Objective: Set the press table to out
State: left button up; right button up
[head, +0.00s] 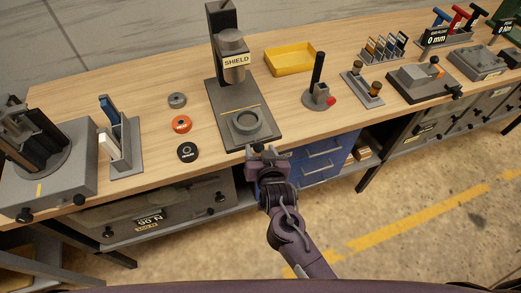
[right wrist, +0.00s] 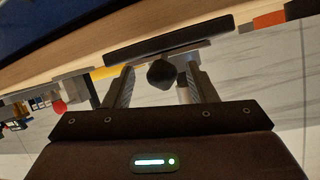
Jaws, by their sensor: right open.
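The press (head: 229,60) marked SHIELD stands at the middle of the bench. Its dark table plate (head: 222,100) lies under the head, with a grey ring (head: 248,121) on it and a yellow line across it. My right gripper (head: 264,152) is at the plate's front edge. In the right wrist view, my right gripper (right wrist: 160,85) is open, with a dark round knob (right wrist: 162,73) between its fingers. The knob is in front of a dark bar (right wrist: 170,40), apparently the plate's front edge. Whether the fingers touch the knob I cannot tell. My left gripper is out of view.
Three small rings, grey (head: 177,100), orange (head: 181,124) and black (head: 187,152), lie left of the press. A yellow tray (head: 290,59) and a stand with a black lever (head: 318,80) are to its right. Blue drawers (head: 322,160) are below the bench.

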jog(key=shift+r, duration=0.1)
jog(key=shift+s, duration=0.2)
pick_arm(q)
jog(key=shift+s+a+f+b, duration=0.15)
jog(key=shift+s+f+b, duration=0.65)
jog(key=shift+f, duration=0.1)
pick_arm(e)
jog(key=v, duration=0.7)
jog(key=shift+r, duration=0.15)
jog(key=shift+s+d, duration=0.1)
